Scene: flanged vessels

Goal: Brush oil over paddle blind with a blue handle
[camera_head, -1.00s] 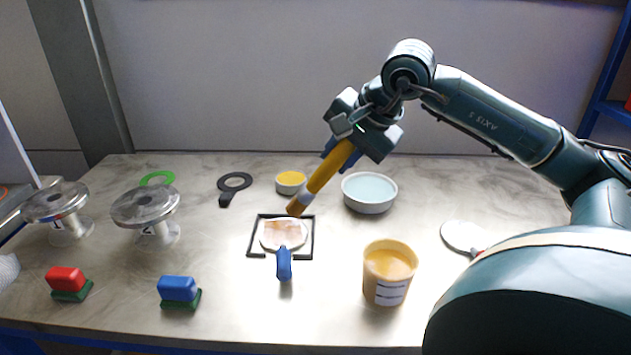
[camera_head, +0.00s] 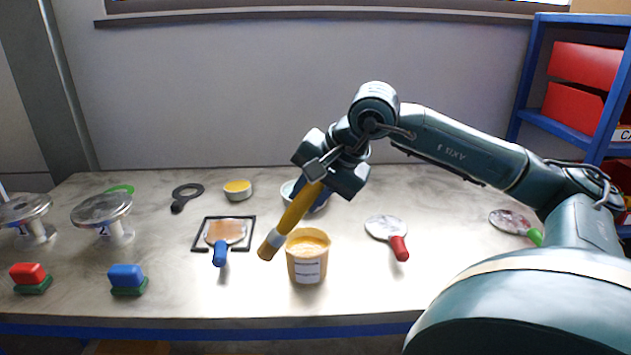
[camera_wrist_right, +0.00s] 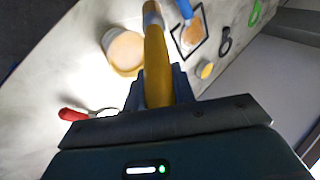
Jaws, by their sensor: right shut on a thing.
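The paddle blind with a blue handle (camera_head: 220,254) lies flat inside a black square frame. Its disc (camera_head: 226,232) looks orange-brown over most of its face, with a paler rim. The blind also shows at the top of the right wrist view (camera_wrist_right: 192,33). My right gripper (camera_head: 316,178) is shut on the yellow handle of a brush (camera_head: 292,217), which slants down to the left. The brush's lower end is right of the blind, by the left side of the oil tub (camera_head: 307,268); whether it touches the tub is unclear. My left gripper is not in view.
A red-handled blind (camera_head: 386,229) and a green-handled one (camera_head: 512,222) lie to the right.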

